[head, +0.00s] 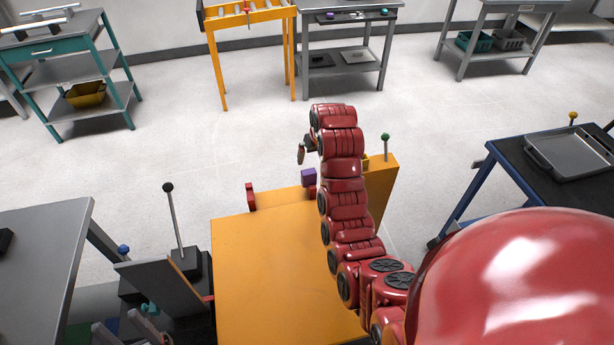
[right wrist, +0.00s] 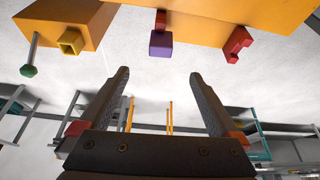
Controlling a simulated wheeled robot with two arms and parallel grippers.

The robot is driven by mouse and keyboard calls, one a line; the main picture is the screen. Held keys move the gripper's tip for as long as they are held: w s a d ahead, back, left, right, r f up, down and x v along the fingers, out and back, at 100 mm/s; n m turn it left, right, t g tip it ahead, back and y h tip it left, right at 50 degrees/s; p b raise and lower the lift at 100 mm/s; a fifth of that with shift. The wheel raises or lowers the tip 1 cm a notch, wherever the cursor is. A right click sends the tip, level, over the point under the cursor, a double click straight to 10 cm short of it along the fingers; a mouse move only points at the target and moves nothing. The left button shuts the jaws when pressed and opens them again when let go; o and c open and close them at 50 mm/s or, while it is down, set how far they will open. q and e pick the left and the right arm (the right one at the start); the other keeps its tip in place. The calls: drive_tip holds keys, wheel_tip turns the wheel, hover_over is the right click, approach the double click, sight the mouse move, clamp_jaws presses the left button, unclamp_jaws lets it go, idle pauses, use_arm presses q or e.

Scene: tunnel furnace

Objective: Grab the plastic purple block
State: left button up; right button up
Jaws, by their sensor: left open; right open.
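The purple block (head: 308,177) is at the far edge of the orange machine (head: 270,265), just left of my right arm. In the right wrist view the purple block (right wrist: 161,44) sits below a small red part (right wrist: 160,20) on the orange body. My right gripper (right wrist: 159,75) is open and empty, its fingers pointing toward the block with a gap between. In the head view only part of my right gripper (head: 301,153) shows beside the arm, beyond the block. My left gripper (head: 125,331) is low at the left, open, partly cut off by the frame.
A red part (head: 250,197) and a green-knobbed post (head: 385,146) flank the block on the machine. The right wrist view shows a yellow square piece (right wrist: 70,42) near the block. A black-knobbed lever (head: 175,215) stands at the left. Floor beyond the machine is clear.

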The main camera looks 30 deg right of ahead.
sight(310, 173)
drive_tip(key=p+x, duration=0.1)
drive_tip(key=x, duration=1)
drive_tip(key=shift+f, duration=0.25)
drive_tip(key=shift+p+x, duration=0.55)
drive_tip(key=shift+x, duration=1.35)
drive_tip(key=shift+f, duration=0.2)
drive_tip(key=shift+w+f, duration=0.15)
drive_tip(key=shift+f, duration=0.4)
drive_tip(key=c, duration=1.5)
drive_tip(key=shift+r, duration=0.15)
